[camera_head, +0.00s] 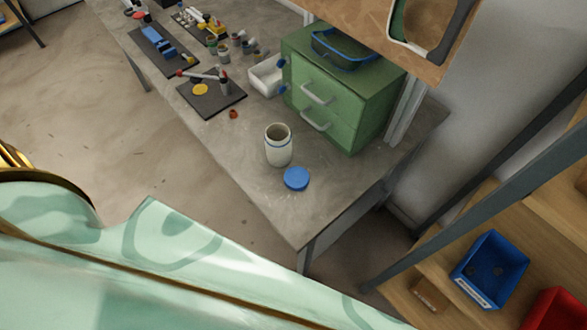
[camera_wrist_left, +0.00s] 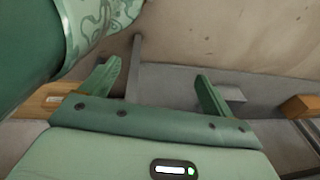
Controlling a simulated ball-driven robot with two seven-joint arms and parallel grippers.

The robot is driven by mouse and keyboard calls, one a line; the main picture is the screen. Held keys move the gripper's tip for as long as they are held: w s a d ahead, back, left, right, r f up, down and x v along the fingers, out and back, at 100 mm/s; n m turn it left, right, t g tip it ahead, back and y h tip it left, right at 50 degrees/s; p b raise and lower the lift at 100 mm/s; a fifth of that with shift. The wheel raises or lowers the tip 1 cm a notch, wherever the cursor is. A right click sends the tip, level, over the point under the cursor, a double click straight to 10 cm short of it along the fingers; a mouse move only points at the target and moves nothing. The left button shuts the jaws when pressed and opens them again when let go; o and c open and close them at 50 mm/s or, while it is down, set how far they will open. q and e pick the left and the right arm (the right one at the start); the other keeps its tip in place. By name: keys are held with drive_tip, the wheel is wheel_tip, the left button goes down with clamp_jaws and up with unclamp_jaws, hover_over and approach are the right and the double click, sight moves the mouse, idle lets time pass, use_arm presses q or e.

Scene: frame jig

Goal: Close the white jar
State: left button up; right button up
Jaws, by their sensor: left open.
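The white jar (camera_head: 278,147) stands upright and open on the grey workbench (camera_head: 240,180), with a blue line around its upper part. A round blue lid (camera_head: 296,178) lies flat on the bench just in front of the jar, to its lower right, apart from it. My left gripper (camera_wrist_left: 160,88) shows in the left wrist view with its two green fingers spread and nothing between them. Neither the jar nor the lid shows in that view. No gripper shows in the head view, and my right gripper is in neither view.
A green drawer cabinet (camera_head: 340,90) stands behind the jar. A small red piece (camera_head: 233,114), a dark mat (camera_head: 211,97) with parts and a white bin (camera_head: 266,75) lie farther back. A blue bin (camera_head: 490,268) sits on a wooden shelf at right. The bench's front corner is clear.

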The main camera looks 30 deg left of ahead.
use_arm(q)
drive_tip(key=w+r+m+t+y+p, duration=0.1)
drive_tip(key=w+r, duration=0.4)
drive_tip(key=r, duration=0.5)
drive_tip(key=w+r+m+t+p, duration=0.1)
drive_tip(key=w+r+t, duration=0.1)
drive_tip(key=w+r, duration=0.55)
drive_tip(key=w+r+m+t+y+p, duration=0.15)
drive_tip(key=w+r, duration=0.25)
drive_tip(key=r, duration=0.8)
drive_tip(key=w+d+r+m+g+h, duration=0.1)
drive_tip(key=w+d+r+m+h, duration=0.2)
drive_tip(key=d, duration=0.4)
drive_tip(key=w+d+r+m+g+h, duration=0.1)
drive_tip(key=w+d+r+m+h, duration=0.1)
drive_tip(key=w+d+m, duration=0.35)
wheel_tip(320, 180, up, 5)
drive_tip(key=m+g+y+p, duration=0.1)
drive_tip(key=m+g+y, duration=0.1)
drive_tip(key=m+g, duration=0.4)
hover_over(298, 176)
drive_tip(key=shift+m+t, duration=0.5)
drive_tip(key=shift+t, duration=0.15)
wheel_tip(298, 176, down, 11)
drive_tip(key=b, duration=0.3)
drive_tip(key=shift+f+b, duration=0.15)
drive_tip(key=shift+b, duration=0.25)
